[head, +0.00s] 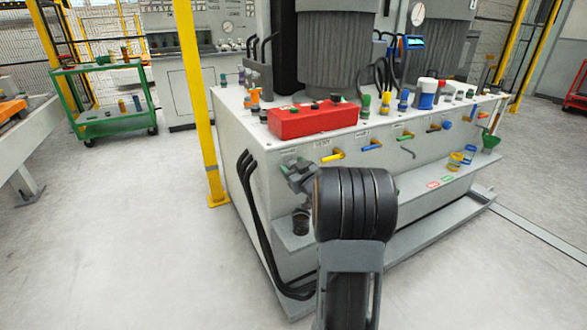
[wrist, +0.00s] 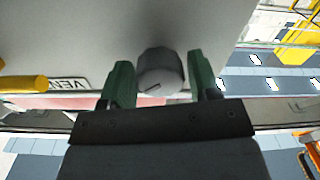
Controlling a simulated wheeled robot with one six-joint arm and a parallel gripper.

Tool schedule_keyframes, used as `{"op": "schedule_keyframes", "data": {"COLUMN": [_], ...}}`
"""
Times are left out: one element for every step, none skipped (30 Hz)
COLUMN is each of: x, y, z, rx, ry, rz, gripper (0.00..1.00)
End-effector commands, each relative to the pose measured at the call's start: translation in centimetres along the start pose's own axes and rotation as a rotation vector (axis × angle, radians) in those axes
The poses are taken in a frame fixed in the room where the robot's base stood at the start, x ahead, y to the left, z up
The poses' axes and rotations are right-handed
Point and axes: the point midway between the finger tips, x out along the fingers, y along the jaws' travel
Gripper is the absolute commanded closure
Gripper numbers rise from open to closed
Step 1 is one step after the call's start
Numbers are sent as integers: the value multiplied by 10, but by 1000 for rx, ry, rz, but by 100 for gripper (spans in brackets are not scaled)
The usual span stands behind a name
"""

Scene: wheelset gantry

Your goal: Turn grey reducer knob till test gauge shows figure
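The grey reducer knob (wrist: 160,74) sticks out from a pale panel in the wrist view, a dark mark on its face. My gripper (wrist: 161,78) has its green fingers on either side of it, with what look like thin gaps, so it appears open around the knob. In the head view my gripper (head: 296,170) is at the left end of the bench front, partly behind my arm; I cannot make out the knob there. A round white gauge (head: 418,13) stands above the bench at the back; its reading is too small to tell. I cannot tell whether it is the test gauge.
The bench front (head: 262,200) carries several coloured valve levers, one of them yellow (head: 333,156). A yellow lever (wrist: 22,84) and a "VENT"-like label (wrist: 68,85) are left of the knob. A red box (head: 312,120) lies on top.

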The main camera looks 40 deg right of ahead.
Motion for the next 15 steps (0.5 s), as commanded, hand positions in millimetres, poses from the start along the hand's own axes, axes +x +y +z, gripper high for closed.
{"op": "schedule_keyframes", "data": {"x": [0,0,0,0,0,0,0,0,0,0,0,0,0,0,0], "y": [0,0,0,0,0,0,0,0,0,0,0,0,0,1,1], "z": [0,0,0,0,0,0,0,0,0,0,0,0,-1,-2,-4], "rx": [0,0,0,0,0,0,0,0,0,0,0,2,11,29,65], "ry": [0,0,0,0,0,0,0,0,0,0,0,0,0,0,1], "rz": [0,0,0,0,0,0,0,0,0,0,0,0,0,0,-1], "gripper": [49,52,56,58,61,65,68,71,75,78,80,80,80,80,80]}}
